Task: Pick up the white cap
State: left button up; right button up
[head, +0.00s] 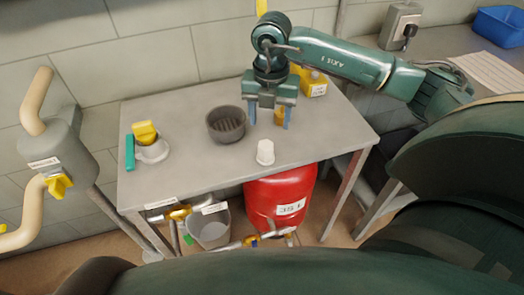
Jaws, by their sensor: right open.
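The white cap (265,152) stands on the grey table (190,180), near its front edge. My right gripper (269,115) hangs over the table with its two blue-tipped fingers apart and empty. In the picture the fingertips are just above and behind the cap, apart from it. My left gripper does not show.
A dark round bowl (226,125) stands left of the gripper. A yellow-topped white fitting (149,143) and a teal block (130,153) are at the left. Yellow bottles (314,84) stand behind the gripper. Below are a red drum (280,195) and a bucket (210,229).

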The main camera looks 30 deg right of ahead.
aim_at(267, 142)
notch_tip(267, 142, down, 4)
jog(key=shift+r, duration=0.1)
jog(key=f, duration=0.3)
jog(key=a+f, duration=0.1)
jog(key=shift+s+f+p, duration=0.3)
jog(key=shift+f+p, duration=0.05)
jog(key=shift+f, duration=0.5)
jog(key=c, duration=1)
